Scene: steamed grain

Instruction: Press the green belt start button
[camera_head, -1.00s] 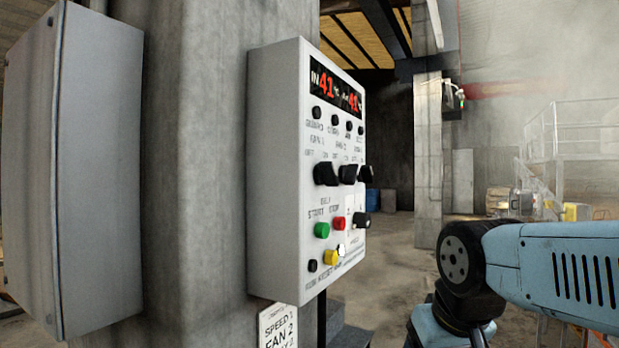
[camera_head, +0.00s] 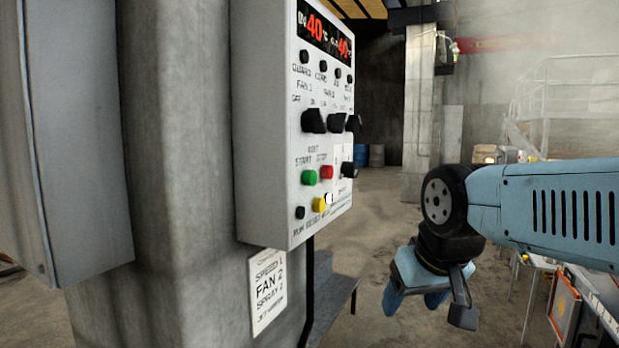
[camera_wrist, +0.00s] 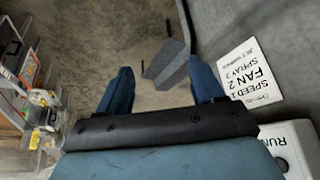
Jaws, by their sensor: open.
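The green belt start button (camera_head: 309,177) sits on the front of the white control panel (camera_head: 270,130), left of a red button (camera_head: 327,172) and below the black knobs. It is in plain view and nothing touches it. My gripper (camera_head: 415,300) hangs to the right of the panel and lower than the button, with its blue fingers pointing down. In the wrist view my gripper (camera_wrist: 161,68) is open and empty, with the fingers wide apart over the floor. The panel's corner (camera_wrist: 290,145) shows there at the lower right; the green button does not.
The panel hangs on a concrete pillar (camera_head: 180,150) beside a grey cabinet (camera_head: 70,130). A paper sign (camera_head: 268,290) is below the panel. A grey step (camera_head: 335,290) stands near the pillar. A table with items (camera_head: 575,300) is at the right. Floor between is open.

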